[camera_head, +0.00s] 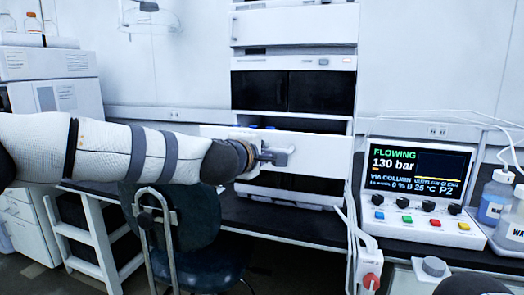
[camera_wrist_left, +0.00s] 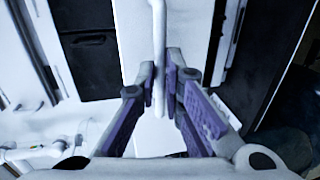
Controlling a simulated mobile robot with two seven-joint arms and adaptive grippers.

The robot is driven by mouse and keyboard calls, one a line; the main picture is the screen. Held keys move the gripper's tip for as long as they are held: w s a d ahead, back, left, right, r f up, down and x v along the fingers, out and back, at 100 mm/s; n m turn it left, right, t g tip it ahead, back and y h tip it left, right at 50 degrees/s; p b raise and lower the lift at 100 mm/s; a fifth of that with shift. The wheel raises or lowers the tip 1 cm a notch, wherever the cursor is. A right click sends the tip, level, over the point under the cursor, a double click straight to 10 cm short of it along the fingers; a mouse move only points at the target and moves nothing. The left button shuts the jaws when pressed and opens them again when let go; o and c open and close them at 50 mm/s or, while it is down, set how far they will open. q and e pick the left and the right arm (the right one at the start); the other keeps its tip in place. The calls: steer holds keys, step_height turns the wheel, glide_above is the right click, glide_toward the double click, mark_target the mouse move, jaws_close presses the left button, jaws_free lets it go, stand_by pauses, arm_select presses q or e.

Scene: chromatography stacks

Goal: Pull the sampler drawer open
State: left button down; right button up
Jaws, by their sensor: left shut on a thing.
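The sampler drawer's white front (camera_head: 318,146) is in the stack in the middle of the head view. It looks to stand forward of the stack, its left end past the stack's side. Specks of blue show just above its top edge. My left gripper (camera_head: 276,157) is at the drawer front, hiding part of it. In the left wrist view my left gripper (camera_wrist_left: 161,92) has its purple-padded fingers shut on the pale bar handle (camera_wrist_left: 158,30), in front of the white drawer front (camera_wrist_left: 132,45).
A control box (camera_head: 418,190) with a lit screen and coloured buttons stands right of the stack, with bottles (camera_head: 494,195) beyond it. A dark chair (camera_head: 185,235) stands below my left arm. The bench (camera_head: 275,218) has bare space before the stack.

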arm_select(q)
steer(key=c, duration=1.7)
jaws_free()
steer(key=v, duration=1.2)
steer(key=shift+f, duration=0.1)
